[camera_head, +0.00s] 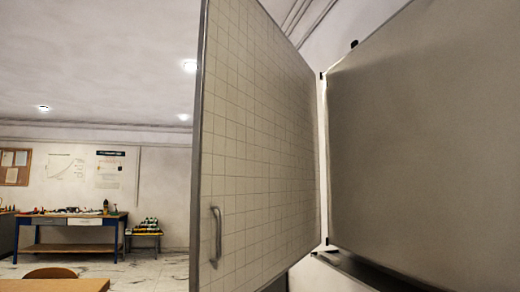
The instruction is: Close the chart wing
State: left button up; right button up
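The chart wing (258,130) is a tall pale panel with a grid of lines and a grey frame. It stands swung out at an angle from the grey board (425,130) on the right, joined to it along a vertical edge near the middle of the view. A grey bar handle (217,237) is on the wing's gridded face, low and near its free left edge. Neither of my grippers shows in the head view.
A ledge (365,272) runs below the grey board. A wooden table or desk top (55,286) with a chair back (50,273) is at the bottom left. A blue-legged workbench (72,222) with small items stands far back, beside a low stand (146,236).

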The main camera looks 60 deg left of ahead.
aim_at(256, 212)
jog(key=u, duration=1.85)
